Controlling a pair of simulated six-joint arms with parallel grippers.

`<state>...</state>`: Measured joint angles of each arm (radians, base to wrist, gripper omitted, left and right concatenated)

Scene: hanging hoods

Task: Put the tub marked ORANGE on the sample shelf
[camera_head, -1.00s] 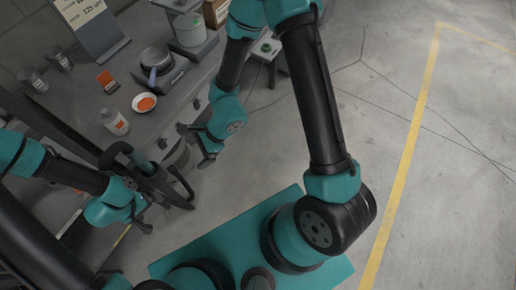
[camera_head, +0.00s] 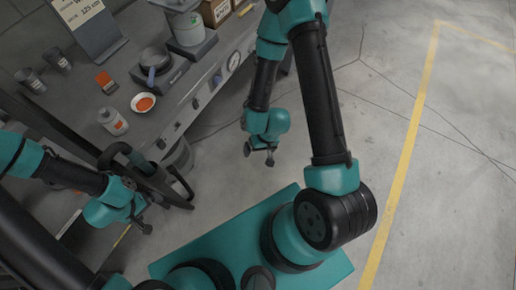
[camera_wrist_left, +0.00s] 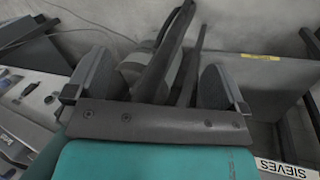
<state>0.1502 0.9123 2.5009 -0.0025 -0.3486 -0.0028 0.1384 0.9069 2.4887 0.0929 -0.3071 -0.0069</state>
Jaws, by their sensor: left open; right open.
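I cannot pick out the sample shelf. My left gripper (camera_head: 143,222) is low at the left, in front of the bench and apart from the tubs. Its two fingers (camera_wrist_left: 158,85) are spread in the left wrist view, with nothing gripped. My right gripper (camera_head: 259,155) is open and empty over the floor, right of the bench.
A white dish (camera_head: 144,103) of orange material, an orange packet (camera_head: 106,82), a dark pan (camera_head: 155,61) and a scale with a bucket (camera_head: 188,32) occupy the bench. A black frame (camera_head: 166,182) stands near my left gripper. A SIEVES label (camera_wrist_left: 283,169) shows in the wrist view.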

